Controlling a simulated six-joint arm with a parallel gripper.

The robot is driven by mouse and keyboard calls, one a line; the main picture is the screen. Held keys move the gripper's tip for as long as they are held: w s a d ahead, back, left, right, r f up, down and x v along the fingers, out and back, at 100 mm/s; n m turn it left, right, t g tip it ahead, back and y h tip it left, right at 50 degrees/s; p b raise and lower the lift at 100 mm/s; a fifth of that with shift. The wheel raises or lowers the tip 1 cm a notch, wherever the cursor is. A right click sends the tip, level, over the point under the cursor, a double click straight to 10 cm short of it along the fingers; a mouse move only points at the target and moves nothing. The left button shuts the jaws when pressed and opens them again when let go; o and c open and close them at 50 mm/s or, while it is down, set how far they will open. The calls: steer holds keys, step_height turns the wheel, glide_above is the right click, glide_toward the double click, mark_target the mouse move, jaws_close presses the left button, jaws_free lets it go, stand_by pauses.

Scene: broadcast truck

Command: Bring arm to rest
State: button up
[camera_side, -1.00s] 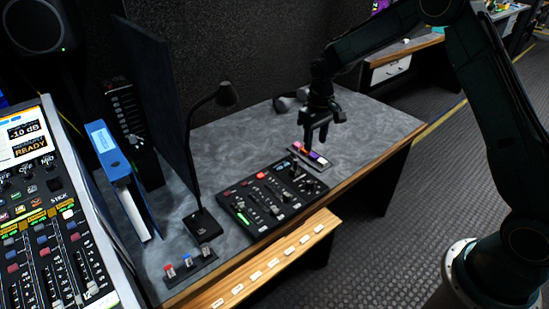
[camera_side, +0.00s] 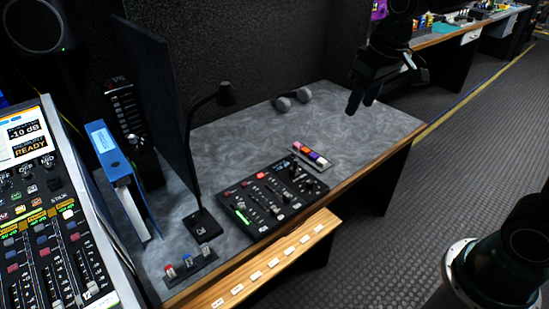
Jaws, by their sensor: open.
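My gripper (camera_side: 362,102) hangs at the upper right, above the far right part of the grey desk (camera_side: 375,125). Its fingers point down and are apart, with nothing between them. The arm link above it runs out of the top of the picture. My base shows at the lower right. The black control panel (camera_side: 272,203) with sliders lies on the desk, clear of my gripper. A small strip of coloured buttons (camera_side: 310,155) lies behind the panel.
A black desk lamp (camera_side: 203,222), a dark upright screen (camera_side: 160,110) and a blue binder (camera_side: 120,170) stand on the left. A switch box (camera_side: 190,266) sits at the front. Headphones (camera_side: 292,101) lie at the back. The desk's right part is clear.

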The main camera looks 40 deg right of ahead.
steer(key=s+a+r+t, duration=0.1)
steer(key=s, duration=0.8)
steer(key=s+a+r+t, duration=0.1)
steer(key=s, duration=0.8)
steer(key=shift+s+r+t, duration=0.2)
steer(key=shift+r+t, duration=0.1)
steer(key=shift+r, duration=0.1)
steer(key=shift+w, duration=0.1)
